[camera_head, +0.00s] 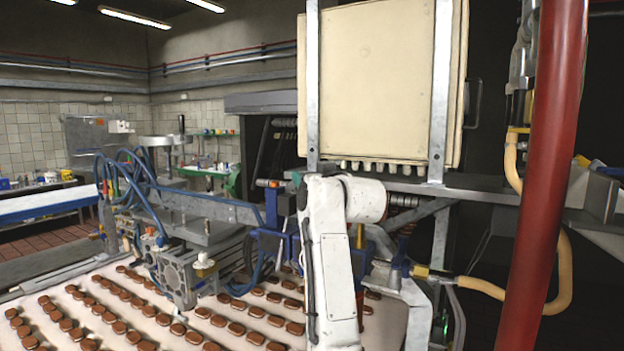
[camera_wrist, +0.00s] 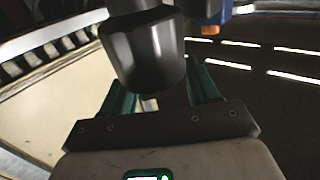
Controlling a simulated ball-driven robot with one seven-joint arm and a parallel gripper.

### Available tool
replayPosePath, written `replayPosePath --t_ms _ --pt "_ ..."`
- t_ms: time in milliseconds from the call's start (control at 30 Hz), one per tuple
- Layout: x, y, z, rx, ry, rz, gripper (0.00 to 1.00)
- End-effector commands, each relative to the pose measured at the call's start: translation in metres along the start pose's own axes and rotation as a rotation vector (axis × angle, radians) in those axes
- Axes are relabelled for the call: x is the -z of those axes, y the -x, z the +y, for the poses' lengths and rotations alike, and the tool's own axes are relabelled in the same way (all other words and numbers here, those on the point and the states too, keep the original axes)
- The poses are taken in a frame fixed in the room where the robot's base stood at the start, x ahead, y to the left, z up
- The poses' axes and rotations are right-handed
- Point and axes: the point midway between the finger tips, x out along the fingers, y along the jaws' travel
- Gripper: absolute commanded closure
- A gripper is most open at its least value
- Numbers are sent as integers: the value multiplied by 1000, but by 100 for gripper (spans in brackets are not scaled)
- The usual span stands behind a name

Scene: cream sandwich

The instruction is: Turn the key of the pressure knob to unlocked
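In the wrist view my gripper (camera_wrist: 165,90) shows two green fingers standing apart, with a gap between them. A dark grey cylinder (camera_wrist: 145,58), possibly the pressure knob, stands close to the camera and covers part of the left finger and of the gap. A small pale piece (camera_wrist: 149,104) shows below it between the fingers; I cannot tell whether it is the key. A blue part with an orange tip (camera_wrist: 209,29) is above the right finger. In the head view my white arm hides the gripper, and I cannot make out the knob or key.
Brown biscuits (camera_head: 236,328) lie in rows on a pale conveyor (camera_head: 30,301). A machine with blue hoses (camera_head: 192,262) stands left of my arm. A red post (camera_head: 545,170) and yellow hose (camera_head: 566,275) are at right.

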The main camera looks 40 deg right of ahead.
Motion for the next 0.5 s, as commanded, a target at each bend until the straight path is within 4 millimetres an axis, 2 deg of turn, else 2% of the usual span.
replayPosePath --t_ms 267,367,500 --pt "-2 2 0 -1 0 -2 40" --pt "-2 10 1 -1 0 0 40" --pt "-4 32 1 -2 0 2 40"
